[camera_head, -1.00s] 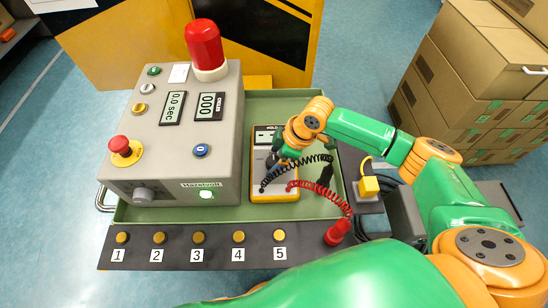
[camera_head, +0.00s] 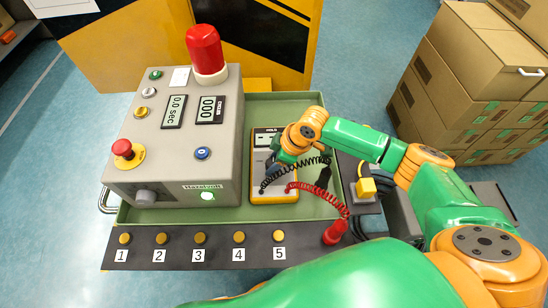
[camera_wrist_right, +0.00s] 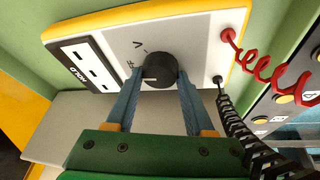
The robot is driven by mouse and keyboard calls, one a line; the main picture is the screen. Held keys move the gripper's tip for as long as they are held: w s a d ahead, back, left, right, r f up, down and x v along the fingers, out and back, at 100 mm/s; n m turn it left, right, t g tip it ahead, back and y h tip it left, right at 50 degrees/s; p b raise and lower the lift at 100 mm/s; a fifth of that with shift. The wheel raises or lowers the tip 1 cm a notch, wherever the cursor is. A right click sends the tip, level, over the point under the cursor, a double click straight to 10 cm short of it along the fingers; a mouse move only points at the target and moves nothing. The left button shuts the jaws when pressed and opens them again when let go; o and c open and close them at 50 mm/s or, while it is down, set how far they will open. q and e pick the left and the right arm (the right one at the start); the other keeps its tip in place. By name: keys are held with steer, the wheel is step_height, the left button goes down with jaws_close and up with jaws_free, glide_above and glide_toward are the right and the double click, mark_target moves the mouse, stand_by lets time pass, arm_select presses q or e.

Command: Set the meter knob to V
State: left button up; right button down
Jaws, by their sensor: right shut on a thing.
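The meter (camera_head: 283,197) has a yellow edge and a pale face and lies in the green tray, right of the grey control box. In the right wrist view, its round black knob (camera_wrist_right: 160,68) sits between the two blue fingers of my right gripper (camera_wrist_right: 160,78), which are shut on its sides. A letter V (camera_wrist_right: 138,44) is printed beside the knob; another mark near the left finger is partly hidden. In the head view my right gripper (camera_head: 275,168) covers the knob. My left gripper is not in view.
A coiled red lead (camera_wrist_right: 265,72) and a coiled black lead (camera_wrist_right: 235,125) plug into the meter beside the knob. The grey control box (camera_head: 170,150) with a red lamp (camera_head: 205,48) stands close on the left. Cardboard boxes (camera_head: 470,90) are stacked at the right.

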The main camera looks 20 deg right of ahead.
steer(key=m+p, duration=0.1)
steer(key=p, duration=0.1)
steer(key=m+h+p, duration=0.1)
steer(key=m+p, duration=0.1)
steer(key=m+t+p, duration=0.1)
steer(key=m+p, duration=0.1)
steer(key=shift+a+r+h+p, duration=0.15)
steer(key=shift+r+h+p, duration=0.15)
steer(key=m+h+p, duration=0.1)
steer(key=m+p, duration=0.1)
steer(key=m, duration=0.1)
steer(key=shift+f+t, duration=0.15)
steer(key=shift+t, duration=0.15)
steer(key=shift+f+m+h+p, duration=0.15)
steer(key=shift+m+h+p, duration=0.45)
steer(key=shift+m, duration=1)
steer(key=shift+c, duration=1.4)
jaws_free()
